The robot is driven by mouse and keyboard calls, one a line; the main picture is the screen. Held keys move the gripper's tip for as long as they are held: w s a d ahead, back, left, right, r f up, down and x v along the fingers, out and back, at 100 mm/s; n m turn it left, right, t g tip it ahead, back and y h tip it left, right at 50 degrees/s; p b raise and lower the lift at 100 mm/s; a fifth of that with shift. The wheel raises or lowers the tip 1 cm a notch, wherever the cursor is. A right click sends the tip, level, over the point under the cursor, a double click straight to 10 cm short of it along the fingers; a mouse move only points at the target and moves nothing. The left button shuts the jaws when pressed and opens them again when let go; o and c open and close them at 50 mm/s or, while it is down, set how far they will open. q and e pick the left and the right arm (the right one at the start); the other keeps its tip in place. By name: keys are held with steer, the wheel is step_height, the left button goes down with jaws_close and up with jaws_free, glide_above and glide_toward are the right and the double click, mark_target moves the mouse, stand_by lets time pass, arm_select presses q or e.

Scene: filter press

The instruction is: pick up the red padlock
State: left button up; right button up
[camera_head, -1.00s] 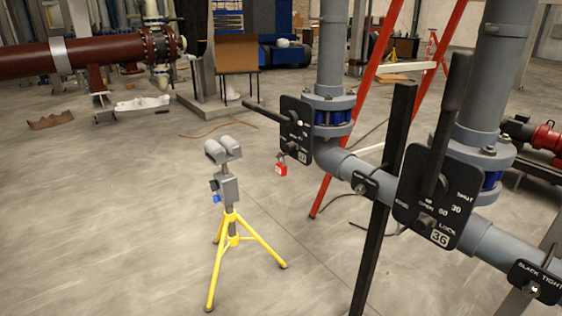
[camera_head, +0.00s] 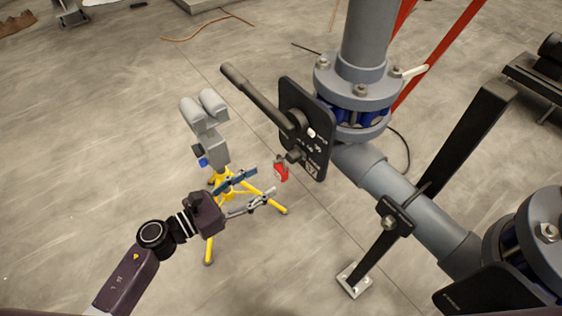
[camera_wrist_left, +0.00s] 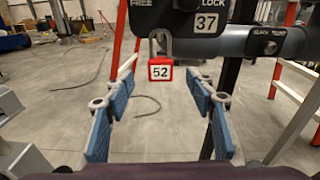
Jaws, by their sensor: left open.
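The red padlock (camera_head: 281,171) hangs by its shackle from the lower part of the black valve plate (camera_head: 306,128). In the left wrist view the padlock (camera_wrist_left: 161,69) carries a white label reading 52 and hangs under the plate marked 37. My left gripper (camera_head: 254,183) is open and empty, a little left of and below the padlock in the head view. In the left wrist view its blue-padded fingers (camera_wrist_left: 160,97) stand to either side, with the padlock between and beyond their tips, apparently untouched. My right gripper is not in view.
A yellow tripod stand (camera_head: 228,185) with grey rollers (camera_head: 205,108) is close behind my left gripper. The long valve handle (camera_head: 255,98) juts out above it. A grey pipe (camera_head: 400,195) and a black post (camera_head: 440,185) are to the right.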

mark_target(277, 170)
arm_select(q)
steer(key=shift+w+d+r+m+p, duration=0.2)
steer(key=shift+d+r+p, duration=0.1)
steer(key=shift+d, duration=0.3)
steer(key=shift+w+d+r+m+p, duration=0.15)
steer(key=shift+d+r+m+p, duration=0.1)
steer(key=shift+d, duration=0.3)
steer(key=p+x, duration=0.1)
steer(key=x, duration=0.1)
steer(key=p+x, duration=0.1)
steer(key=x, duration=0.1)
steer(key=shift+w+a, duration=0.15)
steer(key=shift+w, duration=0.25)
steer(key=shift+w+d+f, duration=0.15)
steer(key=shift+w+d, duration=0.1)
steer(key=shift+d, duration=0.25)
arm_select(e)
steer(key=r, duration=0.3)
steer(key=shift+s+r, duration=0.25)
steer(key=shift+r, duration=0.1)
arm_select(q)
steer(key=shift+c, duration=0.7)
steer(key=shift+c, duration=1.1)
steer(key=c, duration=1)
steer(key=shift+o, duration=0.2)
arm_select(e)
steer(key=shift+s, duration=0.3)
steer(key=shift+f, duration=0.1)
